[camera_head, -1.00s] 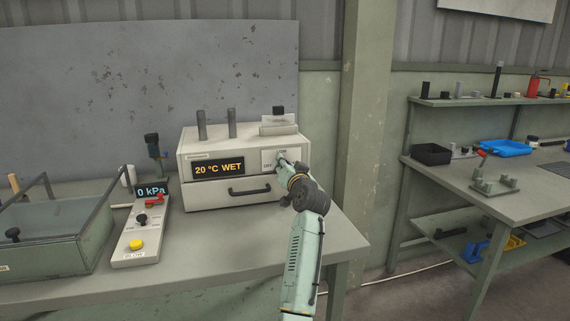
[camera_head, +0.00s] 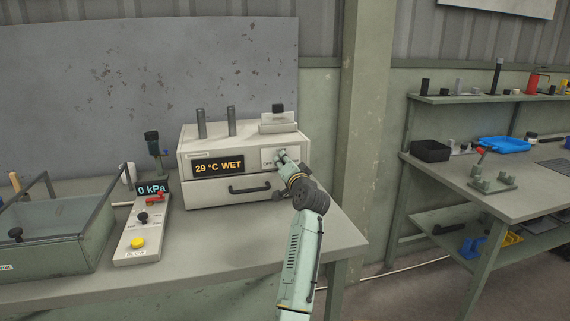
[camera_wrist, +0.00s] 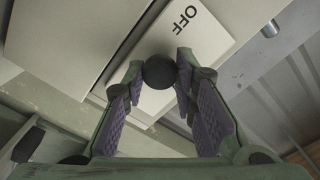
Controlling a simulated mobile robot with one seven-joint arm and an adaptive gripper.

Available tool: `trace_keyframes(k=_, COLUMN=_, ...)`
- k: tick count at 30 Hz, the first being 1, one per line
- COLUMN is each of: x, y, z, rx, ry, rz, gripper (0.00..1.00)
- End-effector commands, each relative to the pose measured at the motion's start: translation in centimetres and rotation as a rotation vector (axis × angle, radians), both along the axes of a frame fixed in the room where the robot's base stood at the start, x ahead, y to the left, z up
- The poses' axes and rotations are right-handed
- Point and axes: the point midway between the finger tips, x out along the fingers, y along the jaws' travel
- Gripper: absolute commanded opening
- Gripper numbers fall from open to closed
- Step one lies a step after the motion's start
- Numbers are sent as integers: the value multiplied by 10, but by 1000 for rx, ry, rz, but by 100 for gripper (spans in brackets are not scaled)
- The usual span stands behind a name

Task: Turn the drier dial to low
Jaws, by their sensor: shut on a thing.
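The drier (camera_head: 200,143) is a pale box on the bench with a drawer below. Its display (camera_head: 218,167) reads 29 °C WET in orange. The round dark dial (camera_wrist: 160,71) shows in the wrist view, between my fingertips, on a pale panel marked OFF (camera_wrist: 186,17). My gripper (camera_head: 282,158) is at the drier's right front; in the wrist view its fingers (camera_wrist: 161,82) are shut on the dial from both sides. The dial's pointer is hidden, so I cannot tell its exact setting.
A control box (camera_head: 143,222) with a yellow button and a 0 kPa display stands left of the drier. A lidded chamber (camera_head: 55,235) is farther left. The drawer handle (camera_head: 249,188) lies left of my wrist. The bench front is clear.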

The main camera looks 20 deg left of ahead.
Motion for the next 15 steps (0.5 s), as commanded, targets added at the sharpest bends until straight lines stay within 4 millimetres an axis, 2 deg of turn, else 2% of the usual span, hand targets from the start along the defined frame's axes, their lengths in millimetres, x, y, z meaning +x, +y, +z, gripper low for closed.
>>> trace_keyframes(k=5, x=0, y=0, z=1, rx=0, ry=-2, rz=-1, gripper=0)
trace_keyframes(k=6, x=0, y=0, z=1, rx=0, ry=-2, rz=-1, gripper=27)
trace_keyframes(k=15, x=0, y=0, z=1, rx=0, ry=-2, rz=0, gripper=45)
